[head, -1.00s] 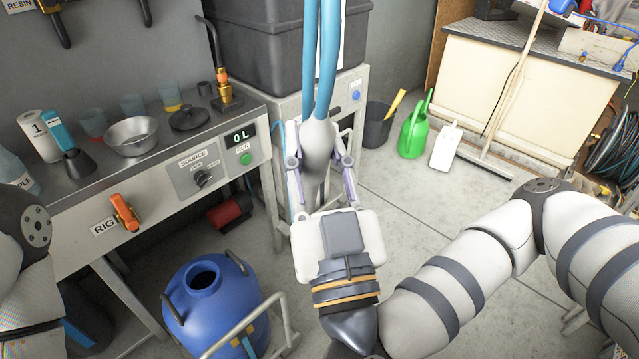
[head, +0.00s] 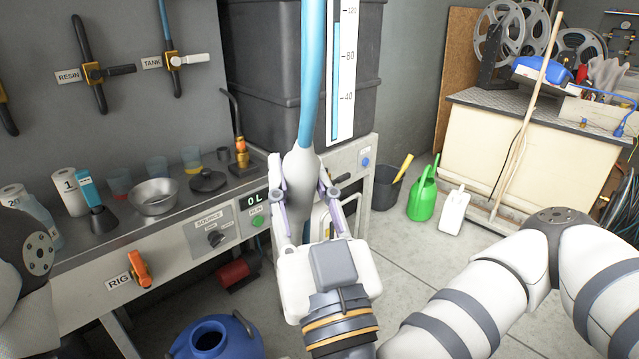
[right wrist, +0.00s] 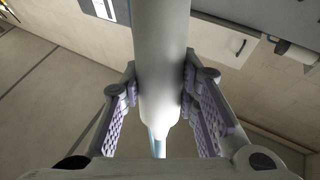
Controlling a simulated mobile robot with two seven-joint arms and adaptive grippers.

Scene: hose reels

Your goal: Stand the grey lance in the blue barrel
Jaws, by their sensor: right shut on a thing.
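The grey lance (head: 301,165) is held upright between the fingers of my right gripper (head: 302,184), with a light blue hose (head: 313,75) running up from its top. In the right wrist view the lance (right wrist: 161,60) is a smooth grey cylinder, and the purple-padded fingers of the right gripper (right wrist: 160,88) press on both sides. The blue barrel (head: 243,343) stands on the floor at the bottom edge of the head view, left of and below the gripper. Its round top opening shows; its lower body is cut off. My left gripper is out of view.
A bench (head: 185,228) with a steel bowl (head: 154,198), cups and bottles runs along the left. A large dark tank (head: 265,75) with a level gauge stands behind the lance.

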